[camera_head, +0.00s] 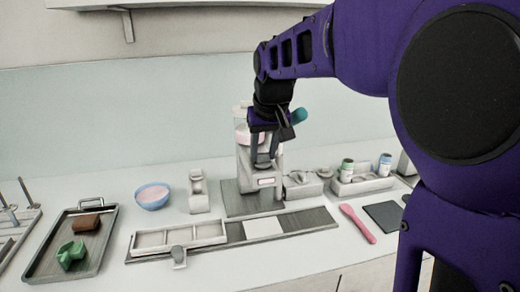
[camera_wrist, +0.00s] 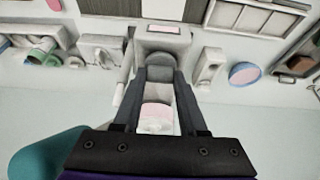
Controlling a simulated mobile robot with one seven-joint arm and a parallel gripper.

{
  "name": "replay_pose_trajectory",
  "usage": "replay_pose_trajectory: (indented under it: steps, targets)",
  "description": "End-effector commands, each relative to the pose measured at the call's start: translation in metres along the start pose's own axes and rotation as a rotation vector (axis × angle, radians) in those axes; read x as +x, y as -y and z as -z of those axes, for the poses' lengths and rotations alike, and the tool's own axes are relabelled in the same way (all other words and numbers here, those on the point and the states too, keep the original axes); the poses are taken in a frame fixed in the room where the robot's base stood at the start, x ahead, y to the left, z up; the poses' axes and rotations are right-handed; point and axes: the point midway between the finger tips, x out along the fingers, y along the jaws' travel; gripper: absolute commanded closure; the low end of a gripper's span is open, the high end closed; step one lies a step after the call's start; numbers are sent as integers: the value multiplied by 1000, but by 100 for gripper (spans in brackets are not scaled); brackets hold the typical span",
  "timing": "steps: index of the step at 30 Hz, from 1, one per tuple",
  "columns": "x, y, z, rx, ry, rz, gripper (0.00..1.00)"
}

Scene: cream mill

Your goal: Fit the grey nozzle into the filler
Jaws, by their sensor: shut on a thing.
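The pale filler (camera_head: 243,172) stands on a dark base plate behind the long tray, with pink contents in its clear hopper. In the wrist view, the filler's body (camera_wrist: 163,45) and the pink hopper (camera_wrist: 156,112) lie beyond and between my fingers. My gripper (camera_head: 264,154) points down at the front of the filler. It is shut on a grey rounded piece, apparently the grey nozzle (camera_wrist: 161,73), at the fingertips. The nozzle also shows low between the fingers in the head view (camera_head: 262,161). I cannot tell whether it touches or sits in the filler; the fingers hide the join.
A teal rounded thing (camera_head: 299,116) is close beside my wrist. A blue bowl (camera_head: 152,196) and a pale stand (camera_head: 198,192) are left of the filler. A grey block (camera_head: 302,185) and a jar rack (camera_head: 362,185) are right. A dark tray (camera_head: 92,257) is far left.

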Motion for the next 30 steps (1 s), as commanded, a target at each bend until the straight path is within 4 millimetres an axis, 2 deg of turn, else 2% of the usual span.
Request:
replay_pose_trajectory:
  steps: [5,6,11,21,30]
  targets:
    - [0,0,0,0,0,0,100]
    - [0,0,0,0,0,0,52]
    - [0,0,0,0,0,0,24]
    - [-2,0,1,0,0,0,24]
    - [-23,0,10,0,-1,0,24]
